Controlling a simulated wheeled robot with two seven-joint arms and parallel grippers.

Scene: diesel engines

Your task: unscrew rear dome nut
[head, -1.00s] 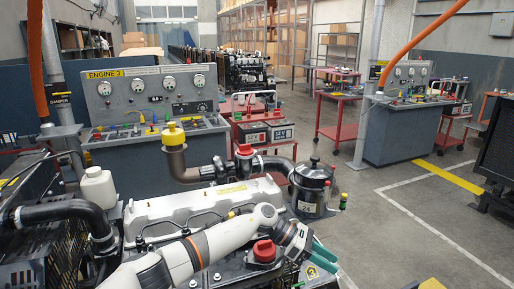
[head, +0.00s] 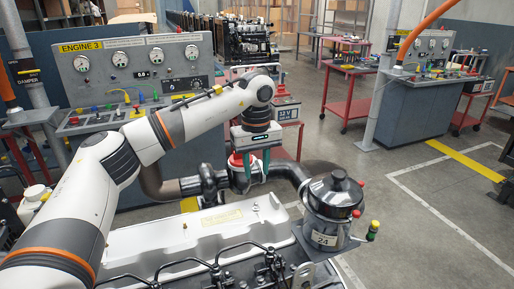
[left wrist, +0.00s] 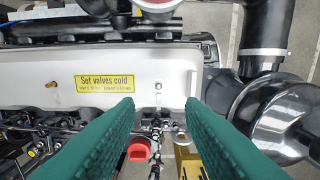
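The white valve cover (head: 160,238) of the engine lies low in the head view, partly behind my left arm. In the left wrist view the cover (left wrist: 135,65) carries a yellow "Set valves cold" label. A small silvery nut (left wrist: 158,86) sits right of the label, just beyond the gap between my fingertips; a brass-coloured fitting (left wrist: 51,85) sits to its left. I cannot tell for sure which is the rear dome nut. My left gripper (head: 254,176) points down with its green fingers apart and empty; they also show in the left wrist view (left wrist: 160,102). My right gripper is out of view.
A black canister (head: 325,225) marked 24 stands right of the cover. Dark pipes (head: 285,168) run behind the gripper. A red cap (left wrist: 138,151) shows between the fingers. The Engine 3 console (head: 80,95) stands behind; open floor (head: 420,235) lies right.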

